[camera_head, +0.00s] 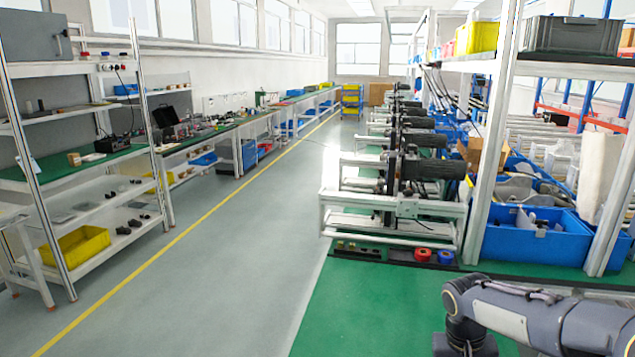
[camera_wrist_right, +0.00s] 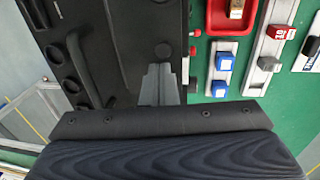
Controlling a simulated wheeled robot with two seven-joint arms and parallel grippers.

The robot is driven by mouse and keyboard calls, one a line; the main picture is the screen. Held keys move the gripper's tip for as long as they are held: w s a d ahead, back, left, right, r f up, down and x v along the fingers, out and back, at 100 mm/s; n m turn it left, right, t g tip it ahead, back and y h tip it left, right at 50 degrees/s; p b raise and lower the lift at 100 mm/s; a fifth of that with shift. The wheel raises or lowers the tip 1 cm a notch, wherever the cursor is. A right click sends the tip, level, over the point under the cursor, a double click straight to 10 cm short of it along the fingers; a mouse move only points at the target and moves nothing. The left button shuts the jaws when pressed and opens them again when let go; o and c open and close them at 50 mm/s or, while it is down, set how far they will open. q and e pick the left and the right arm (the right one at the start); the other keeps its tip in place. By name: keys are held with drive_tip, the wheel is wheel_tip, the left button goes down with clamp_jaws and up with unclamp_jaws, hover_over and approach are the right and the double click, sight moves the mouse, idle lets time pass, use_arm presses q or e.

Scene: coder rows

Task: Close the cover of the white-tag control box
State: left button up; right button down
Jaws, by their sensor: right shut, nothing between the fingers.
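My right gripper (camera_wrist_right: 158,70) is shut and empty in the right wrist view, its grey fingers together over a dark panel (camera_wrist_right: 125,60). The panel has round recesses at its left and a long curved dark bar. Right of the fingers, two small blue blocks (camera_wrist_right: 222,62) with pale faces sit on a light strip. Farther right are a red block with white marks (camera_wrist_right: 281,32) and, at the edge, a cut-off white-and-black part (camera_wrist_right: 310,50). I cannot tell which of these is the white-tag control box, or whether its cover is open. My left gripper is not in view.
A red tray (camera_wrist_right: 232,15) lies on the green surface in the wrist view. In the head view, a row of motor machines (camera_head: 420,170) and a blue bin (camera_head: 535,240) stand at the right, shelves with a yellow bin (camera_head: 75,247) at the left. The grey aisle between is clear.

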drive_tip(key=shift+f, duration=0.25)
drive_tip(key=shift+f, duration=0.15)
drive_tip(key=r+p, duration=0.1)
drive_tip(key=r, duration=0.1)
drive_tip(key=r+p, duration=0.3)
drive_tip(key=r, duration=0.1)
drive_tip(key=shift+d+r+p, duration=0.15)
drive_tip(key=shift+d+p, duration=0.15)
drive_tip(key=shift+s, duration=0.1)
drive_tip(key=s+a+r+t+y, duration=0.1)
drive_tip(key=s+a+t, duration=0.1)
drive_tip(key=s, duration=0.5)
drive_tip(key=s+a+r+t+y, duration=0.2)
drive_tip(key=s+a, duration=0.1)
drive_tip(key=s, duration=0.4)
drive_tip(key=s+a+r+n+t+y, duration=0.1)
drive_tip(key=s+a+r+t+y, duration=0.1)
drive_tip(key=s, duration=0.6)
drive_tip(key=shift+a, duration=0.45)
